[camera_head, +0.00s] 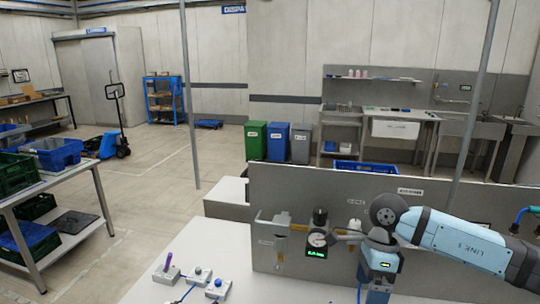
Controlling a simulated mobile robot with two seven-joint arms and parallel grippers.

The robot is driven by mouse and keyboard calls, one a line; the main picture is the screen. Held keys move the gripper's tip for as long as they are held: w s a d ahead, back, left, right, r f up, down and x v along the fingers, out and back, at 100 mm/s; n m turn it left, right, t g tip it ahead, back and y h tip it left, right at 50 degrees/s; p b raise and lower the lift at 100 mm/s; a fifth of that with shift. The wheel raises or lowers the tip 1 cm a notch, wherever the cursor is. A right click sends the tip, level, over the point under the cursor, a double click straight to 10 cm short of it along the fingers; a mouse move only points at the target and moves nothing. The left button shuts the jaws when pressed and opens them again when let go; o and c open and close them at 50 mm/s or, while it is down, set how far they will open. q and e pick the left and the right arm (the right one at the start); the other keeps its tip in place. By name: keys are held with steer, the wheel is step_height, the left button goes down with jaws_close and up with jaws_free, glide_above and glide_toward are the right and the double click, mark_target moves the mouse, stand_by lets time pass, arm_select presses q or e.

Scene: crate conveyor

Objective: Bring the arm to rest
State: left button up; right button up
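My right arm comes in from the right edge, with a light blue link and a dark round joint. Its wrist hangs in front of the grey panel (300,190) above the white bench (225,240). My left arm and gripper are not in view.
A green-lit display (316,253) sits below the gauge. A bracket (281,224) stands left of it. A shelf table (75,185) with crates is at left. The floor between is open.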

steer(key=s+a+m+t+y, duration=0.1)
steer(key=s+a+m+y, duration=0.45)
steer(key=a+y, duration=0.4)
steer(key=s+a+m+y, duration=0.5)
steer(key=a+m+y, duration=0.1)
steer(key=a+y, duration=0.35)
steer(key=d+f+m+t+h, duration=0.5)
steer(key=m+t, duration=0.4)
steer(key=m, duration=0.4)
steer(key=d+f+m+t+h, duration=0.45)
steer(key=f+m+t, duration=0.35)
steer(key=m, duration=0.6)
arm_select(q)
steer(key=shift+s+a+r+p, duration=0.1)
steer(key=shift+s+r+p, duration=0.25)
steer(key=shift+r+p, duration=0.2)
arm_select(e)
steer(key=s+d+f+m+g+h, duration=0.2)
steer(key=s+d+f+m+h, duration=0.2)
steer(key=s+f+m, duration=0.1)
steer(key=s+d+f+m+g+h, duration=0.2)
steer(key=s+d+f+m+h, duration=0.2)
steer(key=s+f, duration=0.4)
step_height(320, 180, down, 2)
steer(key=shift+s+d+f+m, duration=0.1)
steer(key=shift+s+d+m, duration=0.15)
steer(key=shift+m, duration=0.5)
